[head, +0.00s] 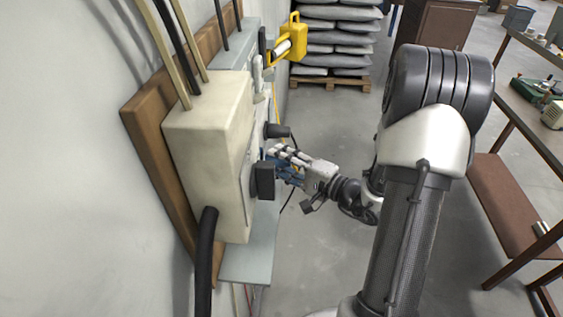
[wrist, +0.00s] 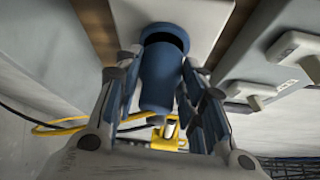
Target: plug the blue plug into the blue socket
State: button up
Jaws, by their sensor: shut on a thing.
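In the wrist view the blue plug (wrist: 157,85) is a blue cylinder between my fingers, pointing up at a pale panel. My gripper (wrist: 157,62) is shut on it, with fingers on both sides. At the plug's far end is a blue rim with a dark opening (wrist: 168,38), which looks like the blue socket. The plug overlaps it in the picture; I cannot tell whether it is inside or just in front. In the head view my gripper (head: 279,161) is at the wall boxes, beside a dark grey block (head: 264,181); the plug and socket are not clear there.
A cream box (head: 208,140) on a wooden board stands left of my gripper, with a black cable below. A dark knob-like part (head: 276,131) is just above my gripper. A yellow device (head: 297,42) is further back. The floor (head: 310,262) is clear; a bench (head: 515,110) stands right.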

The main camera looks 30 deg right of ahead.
jog(key=shift+w+a, duration=0.35)
jog(key=shift+a, duration=0.15)
jog(key=o, duration=1.1)
jog(key=v, duration=1.2)
